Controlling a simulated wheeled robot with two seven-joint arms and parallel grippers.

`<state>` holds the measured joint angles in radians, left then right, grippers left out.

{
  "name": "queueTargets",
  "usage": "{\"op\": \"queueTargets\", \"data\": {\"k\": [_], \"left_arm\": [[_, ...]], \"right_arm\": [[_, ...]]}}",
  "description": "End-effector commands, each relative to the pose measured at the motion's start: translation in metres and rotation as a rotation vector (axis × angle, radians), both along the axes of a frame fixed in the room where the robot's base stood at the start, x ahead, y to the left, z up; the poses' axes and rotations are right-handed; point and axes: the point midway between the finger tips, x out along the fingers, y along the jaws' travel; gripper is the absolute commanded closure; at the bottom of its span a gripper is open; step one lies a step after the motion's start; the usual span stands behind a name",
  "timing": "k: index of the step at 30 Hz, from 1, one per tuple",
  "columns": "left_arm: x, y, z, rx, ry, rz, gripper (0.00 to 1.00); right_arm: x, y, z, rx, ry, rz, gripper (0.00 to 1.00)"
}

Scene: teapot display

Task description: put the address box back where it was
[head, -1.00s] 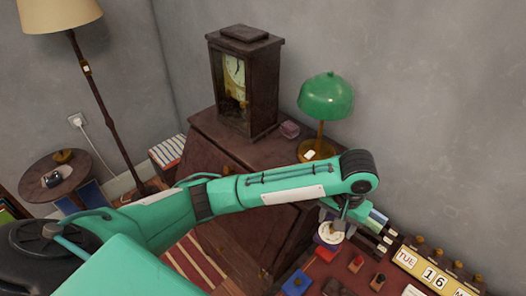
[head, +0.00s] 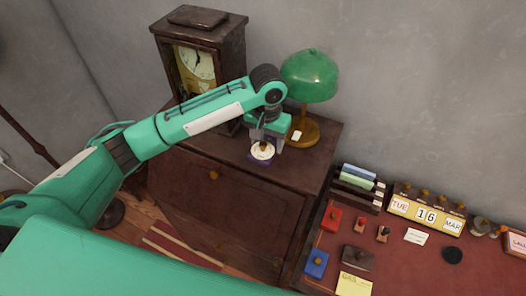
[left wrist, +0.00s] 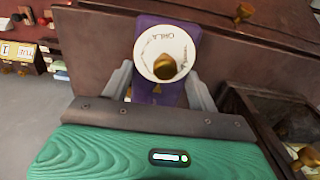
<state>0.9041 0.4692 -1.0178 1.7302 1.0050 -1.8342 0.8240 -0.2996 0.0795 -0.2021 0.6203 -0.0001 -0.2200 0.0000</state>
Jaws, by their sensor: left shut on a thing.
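The address box (head: 262,152) is a small purple box with a round white lettered dial and a brass knob on top. My left gripper (head: 266,139) is shut on it and holds it at the front part of the dark wooden cabinet's top (head: 318,152). The box also shows in the left wrist view (left wrist: 148,56), between the gripper's grey fingers. I cannot tell whether its underside touches the wood. My right gripper is not in view.
A green lamp (head: 311,75) with a brass foot stands right of the gripper. A clock (head: 195,68) stands behind and left of it. On the red-topped desk (head: 404,262) at right are a calendar (head: 425,213) and several stamps. The cabinet top's right front is clear.

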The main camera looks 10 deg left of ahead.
Motion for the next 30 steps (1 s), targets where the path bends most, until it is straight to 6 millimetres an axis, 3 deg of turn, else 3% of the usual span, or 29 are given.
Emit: {"op": "queueTargets", "data": {"k": [7, 15, 20, 26, 27, 30], "left_arm": [[0.0, 0.0, -0.029, 0.001, 0.001, 0.0, 0.66], [-0.001, 0.0, -0.063, 0.001, 0.001, -0.001, 0.66], [0.0, 0.0, -0.066, 0.0, -0.002, -0.001, 0.66], [0.0, 0.0, -0.068, 0.0, -0.001, -0.001, 0.66], [0.0, 0.0, -0.069, 0.001, -0.001, -0.001, 0.37], [0.0, 0.0, -0.068, 0.0, -0.001, -0.001, 0.19]], "right_arm": [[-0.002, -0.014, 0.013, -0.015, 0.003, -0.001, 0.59], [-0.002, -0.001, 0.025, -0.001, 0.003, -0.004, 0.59], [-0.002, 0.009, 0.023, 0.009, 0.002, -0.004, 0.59], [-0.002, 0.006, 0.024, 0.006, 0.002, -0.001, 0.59], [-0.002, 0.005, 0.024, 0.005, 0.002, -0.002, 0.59], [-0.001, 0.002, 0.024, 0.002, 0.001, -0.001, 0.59]]}}
